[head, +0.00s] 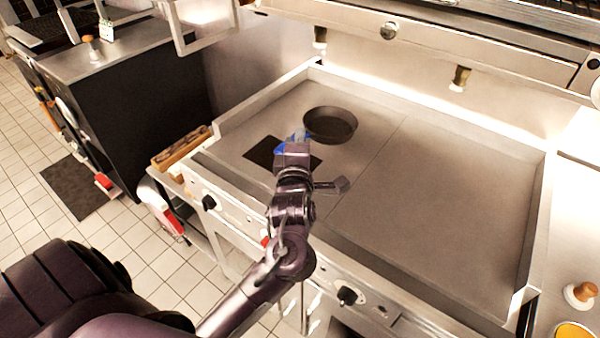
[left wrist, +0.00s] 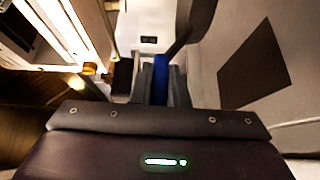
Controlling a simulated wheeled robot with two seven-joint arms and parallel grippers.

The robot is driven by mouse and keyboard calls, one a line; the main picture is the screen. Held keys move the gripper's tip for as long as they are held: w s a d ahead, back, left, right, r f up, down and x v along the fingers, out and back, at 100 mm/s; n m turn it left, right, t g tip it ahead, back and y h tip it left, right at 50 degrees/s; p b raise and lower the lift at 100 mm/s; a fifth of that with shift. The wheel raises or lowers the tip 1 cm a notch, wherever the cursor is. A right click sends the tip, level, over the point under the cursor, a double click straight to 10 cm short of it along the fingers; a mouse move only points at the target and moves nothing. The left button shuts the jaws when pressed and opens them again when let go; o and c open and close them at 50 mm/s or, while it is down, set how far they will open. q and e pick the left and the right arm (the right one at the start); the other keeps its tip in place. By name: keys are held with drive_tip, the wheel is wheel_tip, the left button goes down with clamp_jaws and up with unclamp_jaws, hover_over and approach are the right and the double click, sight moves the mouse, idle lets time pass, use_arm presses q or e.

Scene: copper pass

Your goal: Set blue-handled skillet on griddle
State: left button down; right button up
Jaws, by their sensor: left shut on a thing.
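The skillet (head: 331,124) is a dark round pan at the back left of the griddle, seen in the head view. Its blue handle (head: 281,149) points toward me and is partly hidden by my left gripper (head: 297,141). That gripper is shut on the handle; in the left wrist view the blue handle (left wrist: 161,68) sits between its fingers. The pan looks level, over or on the griddle plate (head: 440,190); I cannot tell if it touches. A dark flat rectangle (head: 262,152) lies on the plate at the front left of the pan. My right gripper is not in view.
The griddle has raised side and back walls (head: 265,95) and front knobs (head: 347,296). Its right half is bare. A wooden-edged box (head: 180,147) stands at its left. A wooden-knobbed item (head: 581,293) sits on the right counter. A steel-topped dark cabinet (head: 100,60) stands further left.

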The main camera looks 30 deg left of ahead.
use_arm(q)
wheel_tip(320, 180, down, 11)
drive_tip(key=shift+f+p, duration=0.1)
drive_tip(key=shift+p, duration=0.55)
drive_tip(key=c, duration=1.8)
unclamp_jaws()
drive_tip(key=shift+f, duration=0.1)
drive_tip(key=shift+c, duration=0.2)
drive_tip(key=o, duration=0.5)
drive_tip(key=shift+c, duration=0.2)
drive_tip(key=shift+s+d, duration=0.35)
drive_tip(key=shift+s, duration=0.2)
drive_tip(key=b+v, duration=0.2)
drive_tip(key=v, duration=0.7)
drive_tip(key=shift+s+d+b, duration=0.1)
drive_tip(key=shift+s+b, duration=0.2)
drive_tip(key=shift+b, duration=0.1)
drive_tip(key=shift+s+d, duration=0.3)
drive_tip(key=shift+s, duration=0.3)
